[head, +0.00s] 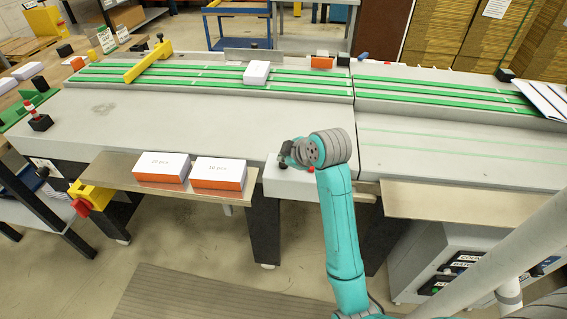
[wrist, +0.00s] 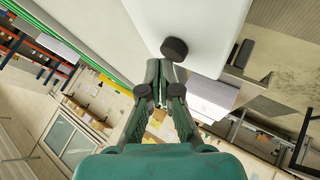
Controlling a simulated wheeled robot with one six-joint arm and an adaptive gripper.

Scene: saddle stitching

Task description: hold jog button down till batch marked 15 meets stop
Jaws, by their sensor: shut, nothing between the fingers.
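In the head view a white batch (head: 257,73) lies on the green conveyor belts (head: 210,81); no mark on it is legible. A yellow bar (head: 148,62), which looks like the stop, crosses the belts to its left, with a clear gap between them. My gripper (head: 286,153) is over the light grey box at the machine's front edge. In the wrist view my gripper (wrist: 160,64) is shut and empty. Its fingertips are close to a round black button (wrist: 175,49) on a pale surface; I cannot tell whether they touch. The head view does not clearly show this button.
A red-and-white post (head: 36,117) stands at the left. Another shelf (head: 450,204) juts out at the right. The grey machine top (head: 180,125) is largely clear.

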